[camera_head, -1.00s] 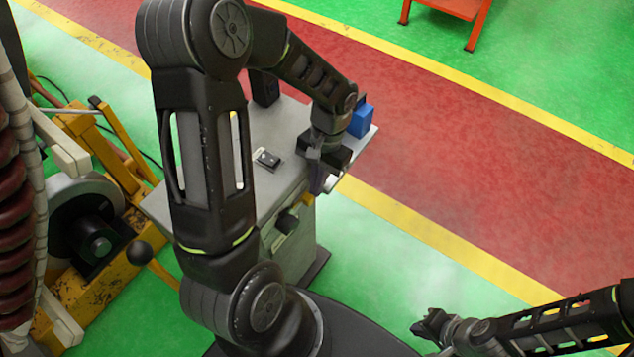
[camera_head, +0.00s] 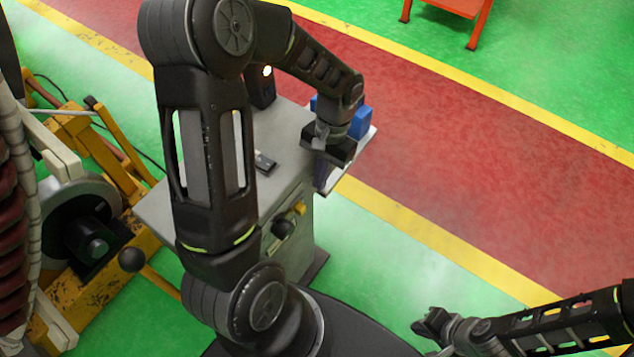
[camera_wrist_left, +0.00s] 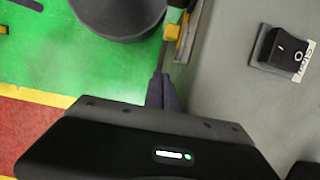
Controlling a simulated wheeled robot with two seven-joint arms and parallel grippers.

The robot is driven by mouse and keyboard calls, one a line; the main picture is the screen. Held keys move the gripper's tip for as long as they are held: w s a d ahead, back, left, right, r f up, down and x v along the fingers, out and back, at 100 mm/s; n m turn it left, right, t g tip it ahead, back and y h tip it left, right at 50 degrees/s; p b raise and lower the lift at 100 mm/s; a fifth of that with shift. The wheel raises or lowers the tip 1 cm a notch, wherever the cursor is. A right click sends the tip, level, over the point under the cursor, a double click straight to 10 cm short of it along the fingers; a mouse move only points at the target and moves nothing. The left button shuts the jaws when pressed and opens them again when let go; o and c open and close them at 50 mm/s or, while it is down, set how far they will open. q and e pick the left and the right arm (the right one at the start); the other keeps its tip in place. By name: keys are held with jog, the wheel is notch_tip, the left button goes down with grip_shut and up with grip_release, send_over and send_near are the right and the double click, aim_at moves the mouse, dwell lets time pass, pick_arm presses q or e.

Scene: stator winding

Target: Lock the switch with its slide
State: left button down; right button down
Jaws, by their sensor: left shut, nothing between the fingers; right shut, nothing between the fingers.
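The black switch knob (camera_head: 284,228) sits on the front face of the grey cabinet. The yellow slide (camera_head: 299,208) is beside its upper right side. In the left wrist view the yellow slide (camera_wrist_left: 172,32) shows at the cabinet's edge; its exact seating against the switch is too small to tell. My left gripper (camera_head: 320,180) points down in front of the cabinet's front edge, to the right of the slide and apart from it in the head view. Its fingers (camera_wrist_left: 163,92) are shut and empty. My right gripper (camera_head: 428,325) is shut and empty at the lower right, far from the cabinet.
The grey cabinet top (camera_head: 287,140) carries a black rocker switch (camera_wrist_left: 285,48), a black box with a lit spot (camera_head: 262,88) and blue bins (camera_head: 360,122). A yellow machine frame (camera_head: 100,270) stands left. Green floor (camera_head: 370,250) is free to the right of the cabinet.

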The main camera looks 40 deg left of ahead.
pick_arm(q)
jog(key=v, duration=0.9)
jog(key=shift+s+r, duration=0.15)
jog(key=shift+s, duration=0.1)
jog(key=w+d+f+t+h, duration=0.3)
jog(key=w+d+f+t, duration=0.4)
jog(key=d+f, duration=0.5)
jog(key=s+d+f+g, duration=0.1)
jog(key=s+d+f, duration=0.4)
jog(key=s+f, duration=0.3)
jog(key=s+d+f+n+g+h, duration=0.1)
jog(key=s+d+f+g, duration=0.1)
jog(key=s+d+f, duration=0.3)
jog(key=s+f, duration=0.3)
jog(key=s, duration=0.3)
jog(key=shift+s+n, duration=0.2)
jog(key=shift+n, duration=0.1)
